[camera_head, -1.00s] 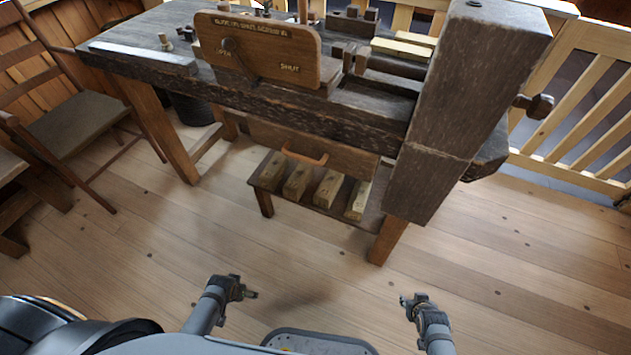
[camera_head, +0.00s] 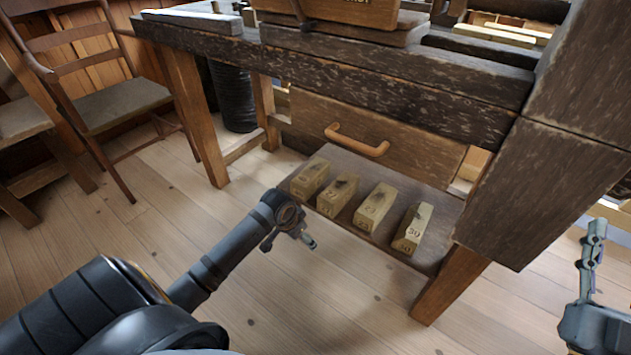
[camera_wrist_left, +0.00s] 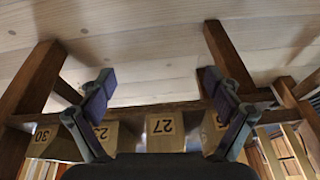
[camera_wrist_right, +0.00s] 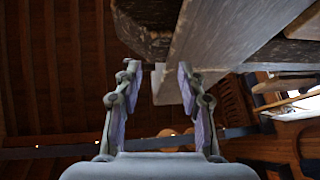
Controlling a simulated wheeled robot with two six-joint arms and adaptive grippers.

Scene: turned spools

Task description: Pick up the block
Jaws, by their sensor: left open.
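Several wooden blocks stand in a row on the low shelf under the workbench. From left to right in the head view they are a first block (camera_head: 310,178), a second block (camera_head: 338,195), a third block (camera_head: 375,208) and a block marked 30 (camera_head: 412,229). In the left wrist view a block marked 27 (camera_wrist_left: 165,129) shows between the fingers, beyond them. My left gripper (camera_head: 303,241) is open and empty, in front of the shelf and apart from the blocks. My right gripper (camera_head: 592,245) is open and empty at the right edge, beside the bench's thick leg.
The shelf (camera_head: 345,228) lies below a drawer with a curved handle (camera_head: 357,140). The workbench (camera_head: 390,80) overhangs it. A wooden leg (camera_head: 450,285) stands at the shelf's right. A chair (camera_head: 105,100) is at the left. The floor in front is clear.

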